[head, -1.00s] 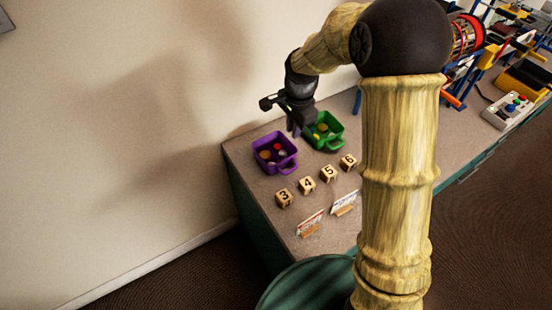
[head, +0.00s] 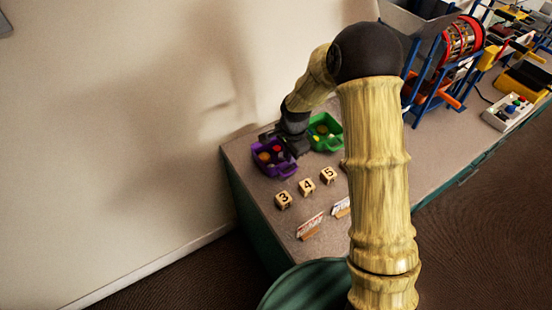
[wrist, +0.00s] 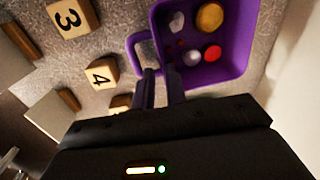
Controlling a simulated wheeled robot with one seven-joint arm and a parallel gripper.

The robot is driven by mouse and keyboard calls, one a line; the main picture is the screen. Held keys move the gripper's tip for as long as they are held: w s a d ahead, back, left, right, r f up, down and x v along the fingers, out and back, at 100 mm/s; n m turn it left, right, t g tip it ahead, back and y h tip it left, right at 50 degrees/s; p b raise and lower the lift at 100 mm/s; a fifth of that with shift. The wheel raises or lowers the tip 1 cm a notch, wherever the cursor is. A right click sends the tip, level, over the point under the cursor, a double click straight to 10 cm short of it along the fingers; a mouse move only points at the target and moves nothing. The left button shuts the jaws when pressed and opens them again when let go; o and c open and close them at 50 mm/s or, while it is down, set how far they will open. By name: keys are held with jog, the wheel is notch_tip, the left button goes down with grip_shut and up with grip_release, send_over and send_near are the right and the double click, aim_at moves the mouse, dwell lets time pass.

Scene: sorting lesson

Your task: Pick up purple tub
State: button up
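The purple tub (head: 284,172) stands at the left end of the counter against the wall side, with several small round pieces inside. In the wrist view the tub (wrist: 238,70) fills the upper right, and its handle loop points left. My gripper (head: 291,148) is down at the tub's right side in the head view. In the wrist view the two dark fingers (wrist: 161,76) are at the tub's handle-side wall, with a narrow gap between them. Whether they press on the wall is unclear.
A green tub (head: 333,143) stands close to the right of my gripper. Numbered wooden blocks (head: 284,200) and small standing cards (head: 310,226) are in front. Blue-framed apparatus (head: 432,80) and a control box (head: 508,113) are farther right.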

aim_at(286, 163)
jog(key=shift+w+a+f, duration=0.15)
jog(key=shift+a+f, duration=0.05)
jog(key=shift+f, duration=1.1)
jog(key=shift+w+a+f, duration=0.1)
jog(key=shift+a+f, duration=0.1)
jog(key=shift+f, duration=1.05)
jog(key=shift+s+a, duration=0.1)
jog(key=shift+s, duration=0.05)
grip_shut()
jog(key=shift+r, duration=0.15)
notch_tip(286, 163, up, 10)
jog(key=shift+f, duration=0.1)
